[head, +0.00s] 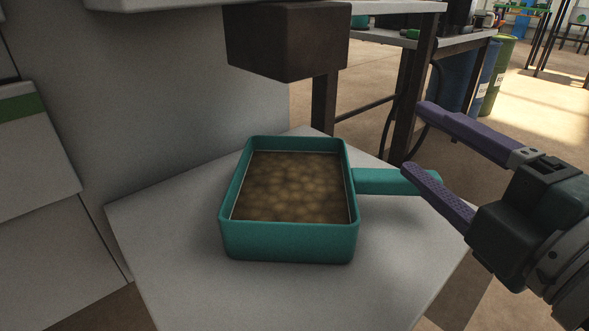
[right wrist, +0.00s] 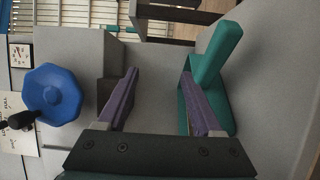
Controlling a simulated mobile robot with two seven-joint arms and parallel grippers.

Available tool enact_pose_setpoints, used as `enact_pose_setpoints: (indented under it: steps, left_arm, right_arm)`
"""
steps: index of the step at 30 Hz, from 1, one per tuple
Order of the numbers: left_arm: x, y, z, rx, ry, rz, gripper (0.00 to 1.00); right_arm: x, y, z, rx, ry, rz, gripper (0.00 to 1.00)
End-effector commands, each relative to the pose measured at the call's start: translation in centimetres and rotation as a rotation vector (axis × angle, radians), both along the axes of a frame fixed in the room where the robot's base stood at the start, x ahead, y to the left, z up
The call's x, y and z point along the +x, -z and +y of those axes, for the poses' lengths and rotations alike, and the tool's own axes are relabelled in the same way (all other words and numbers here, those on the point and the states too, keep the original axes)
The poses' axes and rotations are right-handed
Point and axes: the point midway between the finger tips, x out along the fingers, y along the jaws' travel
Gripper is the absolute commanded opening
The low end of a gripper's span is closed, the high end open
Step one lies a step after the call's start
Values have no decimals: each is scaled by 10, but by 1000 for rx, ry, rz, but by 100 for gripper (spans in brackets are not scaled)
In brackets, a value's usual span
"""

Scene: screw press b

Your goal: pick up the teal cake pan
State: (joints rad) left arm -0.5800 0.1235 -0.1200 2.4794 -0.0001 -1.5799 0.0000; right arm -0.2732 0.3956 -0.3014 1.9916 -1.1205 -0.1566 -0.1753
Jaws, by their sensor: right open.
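The teal cake pan (head: 290,243) is a rectangular pan filled with a brown, lumpy cake-like mass. It sits flat on the grey press plate, and its straight handle (head: 385,181) points right. My right gripper (head: 413,138) is open and empty at the right, with purple fingers. Its lower finger overlaps the handle's end in the head view; whether they touch I cannot tell. In the right wrist view the pan handle (right wrist: 217,55) lies by the right finger, not between the fingers of the right gripper (right wrist: 158,76). My left gripper is out of view.
A dark brown press block (head: 287,42) hangs above the pan's back part. The grey plate (head: 170,230) is bare around the pan. A workbench leg (head: 411,95) and barrels (head: 494,78) stand behind. A blue knob (right wrist: 52,93) shows in the right wrist view.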

Motion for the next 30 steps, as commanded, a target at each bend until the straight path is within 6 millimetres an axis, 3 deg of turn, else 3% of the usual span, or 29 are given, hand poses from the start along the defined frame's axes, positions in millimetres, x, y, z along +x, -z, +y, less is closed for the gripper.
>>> enact_pose_setpoints:
  steps: [9, 13, 15, 23, 30]
  left_arm:
    - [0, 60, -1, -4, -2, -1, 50]
    - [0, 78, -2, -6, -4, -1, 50]
    - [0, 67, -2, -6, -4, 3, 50]
    - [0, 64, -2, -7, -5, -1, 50]
    - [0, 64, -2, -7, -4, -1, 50]
  right_arm:
    - [0, 67, 0, 0, 1, 1, 68]
    - [0, 88, 0, 1, 1, 1, 68]
    - [10, 76, 2, 1, 0, -2, 68]
    - [27, 75, 7, 0, 0, -1, 68]
    - [61, 76, 16, 1, 1, -2, 68]
